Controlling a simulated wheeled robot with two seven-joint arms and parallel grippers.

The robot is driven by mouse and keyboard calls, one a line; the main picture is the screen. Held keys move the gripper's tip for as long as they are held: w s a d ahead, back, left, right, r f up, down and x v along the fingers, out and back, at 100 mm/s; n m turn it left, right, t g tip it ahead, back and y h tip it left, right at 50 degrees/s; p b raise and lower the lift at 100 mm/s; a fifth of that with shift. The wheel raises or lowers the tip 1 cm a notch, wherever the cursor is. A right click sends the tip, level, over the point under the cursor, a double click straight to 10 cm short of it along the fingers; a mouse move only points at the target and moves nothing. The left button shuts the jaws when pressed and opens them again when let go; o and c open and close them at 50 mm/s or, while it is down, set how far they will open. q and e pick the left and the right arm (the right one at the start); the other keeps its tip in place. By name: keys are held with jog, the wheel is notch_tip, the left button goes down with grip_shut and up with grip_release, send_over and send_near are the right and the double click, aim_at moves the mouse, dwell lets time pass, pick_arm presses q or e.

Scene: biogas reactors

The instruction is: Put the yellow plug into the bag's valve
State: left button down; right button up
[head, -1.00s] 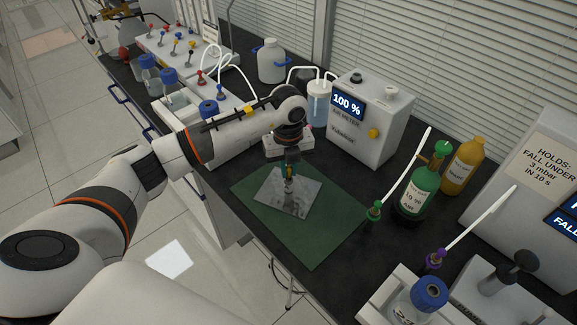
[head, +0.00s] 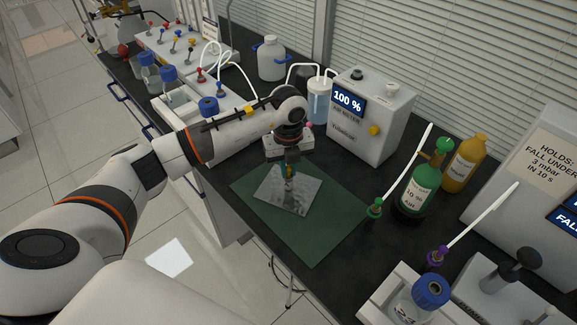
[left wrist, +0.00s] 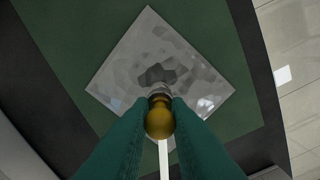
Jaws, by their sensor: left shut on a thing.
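The silvery square bag (head: 301,194) lies flat on the green mat (head: 327,230), and also fills the middle of the left wrist view (left wrist: 172,48). My left gripper (head: 290,175) points down over the bag's middle. In the left wrist view its green fingers (left wrist: 159,125) are shut on the yellow plug (left wrist: 159,121), which has a white tube (left wrist: 163,157) behind it. The bag's valve (left wrist: 159,92) shows as a small pale fitting just beyond the plug, partly hidden by it. I cannot tell whether plug and valve touch. My right gripper is not in view.
A white meter box (head: 372,125) reading 100 % stands behind the mat. A green bottle (head: 422,180) and a yellow bottle (head: 465,165) stand to its right. Green (head: 375,207) and purple (head: 438,256) plugs with white tubes are near the mat's right. The mat's front part is clear.

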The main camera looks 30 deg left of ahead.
pick_arm(q)
jog(key=c, duration=1.3)
grip_release()
jog(key=shift+r, duration=0.1)
notch_tip(320, 180, up, 12)
jog(key=shift+f+b, duration=0.1)
jog(key=shift+b, duration=0.85)
